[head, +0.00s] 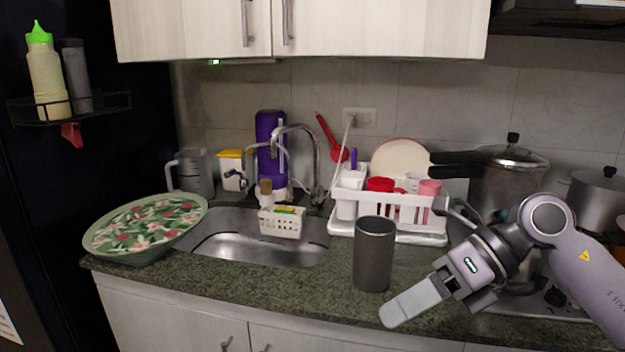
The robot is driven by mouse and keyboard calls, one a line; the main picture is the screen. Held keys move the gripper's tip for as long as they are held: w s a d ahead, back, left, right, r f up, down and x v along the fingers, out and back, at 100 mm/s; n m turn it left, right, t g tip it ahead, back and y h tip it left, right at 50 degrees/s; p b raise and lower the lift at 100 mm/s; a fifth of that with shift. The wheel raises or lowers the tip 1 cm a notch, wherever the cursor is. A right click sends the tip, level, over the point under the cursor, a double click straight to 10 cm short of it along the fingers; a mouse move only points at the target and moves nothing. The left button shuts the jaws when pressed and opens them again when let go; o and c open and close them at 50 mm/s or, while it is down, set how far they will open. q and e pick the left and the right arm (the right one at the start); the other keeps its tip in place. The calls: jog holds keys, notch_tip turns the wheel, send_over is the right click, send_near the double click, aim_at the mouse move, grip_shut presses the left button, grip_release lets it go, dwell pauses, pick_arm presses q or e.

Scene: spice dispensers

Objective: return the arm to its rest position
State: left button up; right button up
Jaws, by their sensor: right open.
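My right arm reaches in from the right edge of the head view. Its right gripper (432,306) hangs over the front of the counter, in front of the stove, with its jaws open. One long grey finger points down and left; the other is seen foreshortened. I see nothing between the fingers. A dark grey cylinder (374,255) stands upright on the counter, just left of the gripper and apart from it in the picture. My left gripper is not in view.
A white dish rack (390,232) with cups stands behind the cylinder. Pots (508,180) stand on the stove at right. The sink (240,245) and a floral tray (145,226) are at left. Bare granite counter (300,285) lies left of the cylinder. Cabinets (370,28) hang above.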

jog(key=s+a+m+y, duration=0.2)
jog(key=a+m+y, duration=0.1)
jog(key=a+y, duration=0.3)
jog(key=w+d+f+m+t+h, duration=0.1)
jog(key=d+f+m+t+h, duration=0.2)
jog(key=f+m+t, duration=0.5)
jog(key=w+d+f+m+t+h, duration=0.1)
jog(key=d+f+m+t+h, duration=0.3)
jog(key=m, duration=0.8)
jog(key=w+d+f+m+t+h, duration=0.1)
jog(key=d+f+m+t, duration=0.25)
jog(key=m+t, duration=0.55)
jog(key=s+d+f+m+g+h, duration=0.2)
jog(key=s+f+m+g+h, duration=0.1)
jog(key=s+f, duration=0.4)
jog(key=s+d+f+m+g+h, duration=0.2)
jog(key=s+f+m+g, duration=0.4)
jog(key=f, duration=0.7)
jog(key=shift+s+m+g+h+p, duration=0.35)
jog(key=shift+s+m+h, duration=0.4)
jog(key=shift+s, duration=0.35)
jog(key=shift+f, duration=0.1)
